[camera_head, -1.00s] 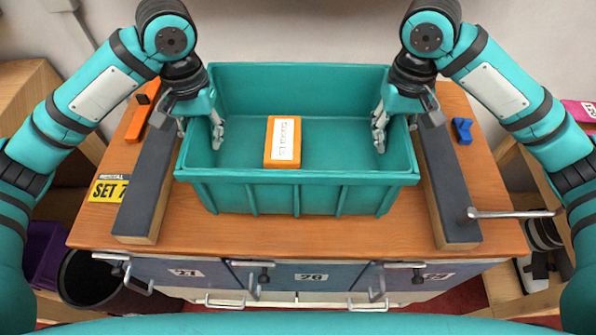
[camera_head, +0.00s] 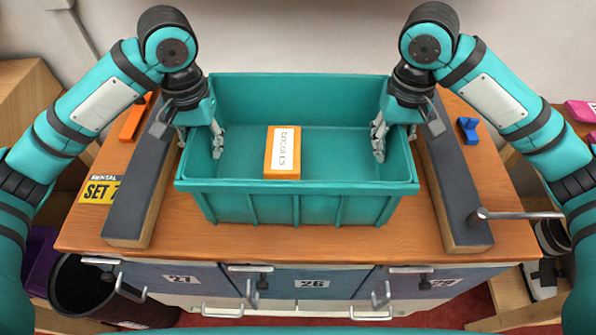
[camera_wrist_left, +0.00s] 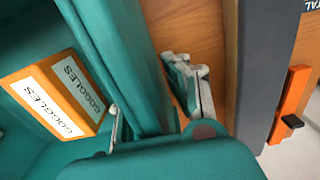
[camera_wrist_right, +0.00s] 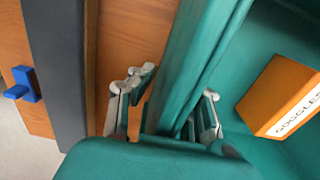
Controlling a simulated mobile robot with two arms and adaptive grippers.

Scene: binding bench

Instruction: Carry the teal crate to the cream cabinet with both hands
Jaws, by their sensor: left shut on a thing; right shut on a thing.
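The teal crate (camera_head: 255,207) is upright over the wooden bench top, between two dark grey bars; I cannot tell if its base touches the wood. An orange box labelled goggles (camera_head: 283,166) lies inside it. My left gripper (camera_head: 200,143) is shut on the crate's left wall, one finger inside and one outside, as the left wrist view (camera_wrist_left: 150,105) shows. My right gripper (camera_head: 394,143) is shut on the right wall the same way, seen in the right wrist view (camera_wrist_right: 165,112). I cannot make out a separate cream cabinet.
The left bar (camera_head: 140,205) and right bar (camera_head: 455,205) flank the crate closely. A metal handle (camera_head: 520,215) sticks out at the right. An orange tool (camera_head: 133,120) and a blue piece (camera_head: 468,131) lie outside the bars. A dark bin (camera_head: 85,290) stands at lower left.

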